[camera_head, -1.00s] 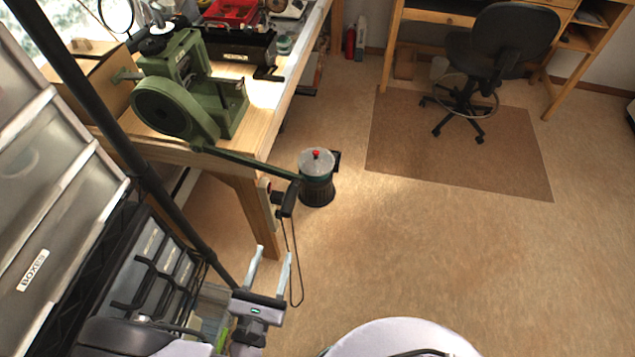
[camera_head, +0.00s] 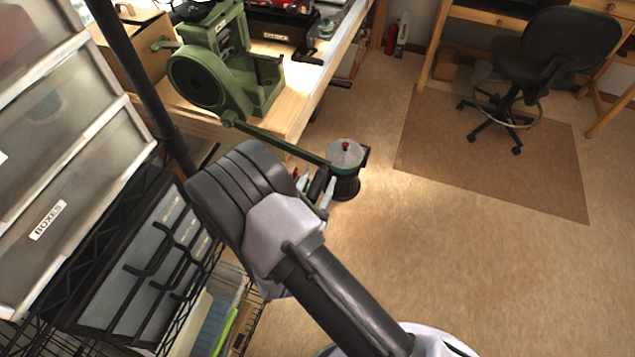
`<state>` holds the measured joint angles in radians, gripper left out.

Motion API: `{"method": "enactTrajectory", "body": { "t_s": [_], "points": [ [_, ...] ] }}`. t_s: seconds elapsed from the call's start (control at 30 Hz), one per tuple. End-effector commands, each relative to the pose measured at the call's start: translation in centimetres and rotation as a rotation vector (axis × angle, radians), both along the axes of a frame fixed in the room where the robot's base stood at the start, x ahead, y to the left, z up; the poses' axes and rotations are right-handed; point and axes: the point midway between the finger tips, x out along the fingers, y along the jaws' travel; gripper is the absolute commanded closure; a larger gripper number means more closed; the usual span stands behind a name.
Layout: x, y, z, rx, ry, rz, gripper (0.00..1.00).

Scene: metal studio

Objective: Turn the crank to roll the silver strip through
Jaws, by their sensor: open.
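The green rolling mill (camera_head: 210,75) stands on the wooden bench at the upper left. Its long crank arm (camera_head: 275,140) reaches down to the right, past the bench edge, to a dark handle (camera_head: 318,184). My gripper (camera_head: 314,186) is open, with one pale fingertip showing on each side of the handle. My wrist hides most of the gripper, so I cannot tell whether the fingers touch the handle. I cannot make out the silver strip.
Drawers marked BOXES (camera_head: 60,210) and a black wire rack (camera_head: 130,285) stand at left. An office chair (camera_head: 556,48) is at upper right. Open floor lies at right.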

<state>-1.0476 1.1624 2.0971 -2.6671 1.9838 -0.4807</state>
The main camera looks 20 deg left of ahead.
Motion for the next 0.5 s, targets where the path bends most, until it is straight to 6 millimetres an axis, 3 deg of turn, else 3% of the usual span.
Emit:
{"method": "enactTrajectory", "body": {
  "t_s": [0.07,0.33,0.5],
  "points": [
    [-0.02,0.01,0.01,0.000,0.000,0.000,0.51],
    [-0.04,0.00,0.01,0.001,0.000,-0.001,1.00],
    [-0.04,-0.01,0.01,0.000,0.000,-0.001,1.00]
  ]
}}
